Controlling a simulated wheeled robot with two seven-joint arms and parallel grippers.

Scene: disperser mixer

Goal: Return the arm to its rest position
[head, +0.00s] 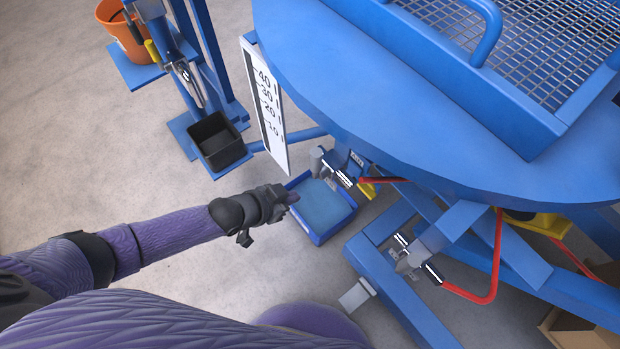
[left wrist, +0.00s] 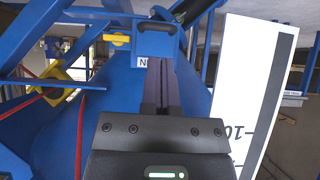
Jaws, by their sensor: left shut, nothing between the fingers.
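My left arm comes in from the left in the head view, with its purple sleeve stretched toward the middle. My left gripper (head: 290,197) is at the left edge of a blue tray on the floor, as seen from above. In the left wrist view its fingers (left wrist: 161,85) are together with nothing between them. They point toward a blue machine column with a white label, partly hidden behind the fingers. I do not see my right gripper in either view.
The blue tray (head: 299,184) lies below the round blue mixer table (head: 400,95). A white scale board (head: 266,108) stands behind the gripper. A black bin (head: 220,150) and an orange bucket (head: 117,40) are at the upper left. Red bars (head: 497,255) show at right. Open floor lies left.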

